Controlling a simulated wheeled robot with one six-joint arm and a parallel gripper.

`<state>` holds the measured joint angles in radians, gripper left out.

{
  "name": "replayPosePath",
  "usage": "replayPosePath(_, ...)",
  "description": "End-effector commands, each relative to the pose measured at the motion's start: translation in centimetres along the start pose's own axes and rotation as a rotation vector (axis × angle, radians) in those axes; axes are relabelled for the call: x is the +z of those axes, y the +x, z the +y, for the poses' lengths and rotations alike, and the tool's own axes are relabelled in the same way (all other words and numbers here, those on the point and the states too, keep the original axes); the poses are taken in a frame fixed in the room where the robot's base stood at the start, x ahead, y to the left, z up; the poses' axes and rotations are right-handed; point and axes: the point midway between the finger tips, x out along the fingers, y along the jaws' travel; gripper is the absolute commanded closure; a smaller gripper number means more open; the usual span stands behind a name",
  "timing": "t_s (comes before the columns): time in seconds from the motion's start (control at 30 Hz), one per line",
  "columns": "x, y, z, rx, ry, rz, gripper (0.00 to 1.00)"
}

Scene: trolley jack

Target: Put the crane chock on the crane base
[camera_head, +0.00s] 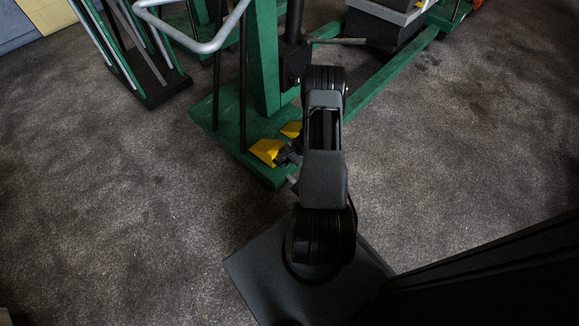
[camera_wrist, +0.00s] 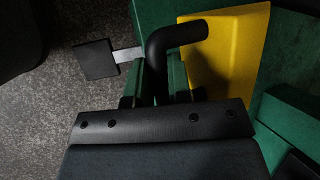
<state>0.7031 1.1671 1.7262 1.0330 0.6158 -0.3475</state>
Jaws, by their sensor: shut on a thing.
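The yellow crane chock (camera_head: 266,151) shows at the front end of the green crane base (camera_head: 228,127). In the wrist view the yellow chock (camera_wrist: 228,60) fills the upper right, over or on the green base (camera_wrist: 289,107). Contact between them cannot be made out. My gripper (camera_head: 289,156) is beside the chock, small and dark in the head view. In the wrist view my gripper (camera_wrist: 160,80) is shut on a black bent handle (camera_wrist: 174,42), whose end lies over the yellow chock. A second yellow piece (camera_head: 291,129) shows just behind; whether it is separate is unclear.
The green crane post (camera_head: 263,60) and a pale handlebar (camera_head: 195,42) stand behind the chock. A black pedal (camera_wrist: 96,60) on a metal bar is left of my gripper. A rack (camera_head: 135,55) stands at the back left. The floor at left and right is clear.

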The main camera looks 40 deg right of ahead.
Motion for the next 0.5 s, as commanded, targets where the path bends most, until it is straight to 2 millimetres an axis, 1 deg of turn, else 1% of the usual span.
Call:
replayPosePath(0.23, -0.8, 0.3, 0.2, -0.003, -0.001, 0.001, 1.00)
replayPosePath(0.33, -1.6, 0.8, 0.6, -0.002, -0.001, 0.000, 1.00)
replayPosePath(0.5, -2.5, 2.9, 1.5, -0.001, 0.000, -0.001, 1.00)
